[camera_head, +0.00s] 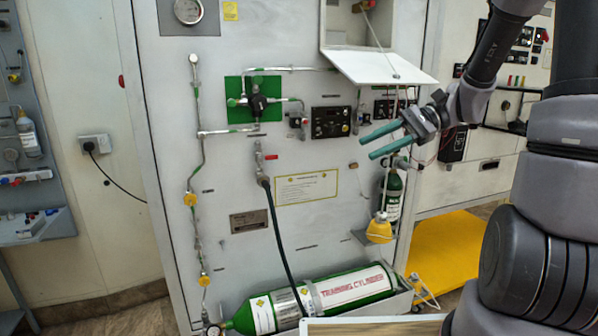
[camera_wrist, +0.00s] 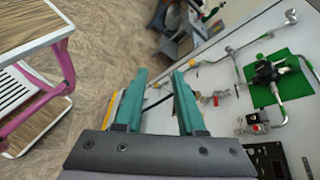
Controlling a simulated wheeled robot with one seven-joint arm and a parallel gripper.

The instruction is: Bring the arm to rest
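My gripper (camera_head: 368,146) is in front of the right part of the white panel (camera_head: 225,165), in the head view. Its two teal fingers point left and are apart, with nothing between them. In the wrist view my gripper (camera_wrist: 158,75) also shows its fingers spread and empty. My arm comes in from the upper right of the head view and hides part of the equipment behind it.
A green training cylinder (camera_head: 345,288) lies at the panel's foot. An opened white flap (camera_head: 380,67) juts out above my gripper. A yellow bag-like item (camera_head: 379,229) hangs below. A wooden-topped table with pink legs (camera_wrist: 66,62) stands left in the wrist view, with open floor beside it.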

